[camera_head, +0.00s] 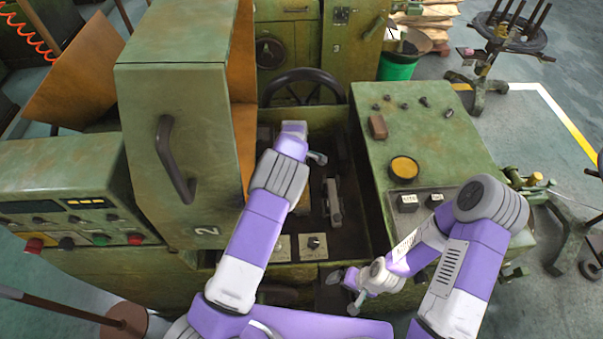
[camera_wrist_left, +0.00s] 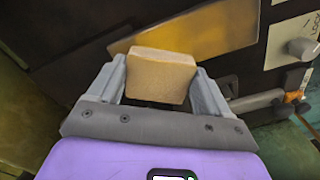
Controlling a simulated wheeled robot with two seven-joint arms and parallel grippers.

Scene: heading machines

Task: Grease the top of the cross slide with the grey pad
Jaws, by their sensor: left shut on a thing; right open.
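My left gripper (camera_wrist_left: 160,82) is shut on a block-shaped pad (camera_wrist_left: 163,68), which looks tan rather than grey in the left wrist view. In the head view my left arm reaches down into the machine's open bay and hides the pad. A yellowish flat metal surface (camera_wrist_left: 225,28), which seems to be the cross slide top, lies just beyond the pad in the wrist view; I cannot tell whether they touch. In the head view only a yellowish sliver (camera_head: 303,204) of it shows beside my arm. My right gripper (camera_head: 343,290) is open and empty near the bay's front edge.
A tall green housing (camera_head: 180,110) stands left of the bay. The green deck (camera_head: 440,140) at right carries a brown block (camera_head: 377,127), an amber round dish (camera_head: 404,168) and switches. A grey metal bar (camera_head: 333,200) lies in the bay, with a dark handwheel (camera_head: 303,82) behind.

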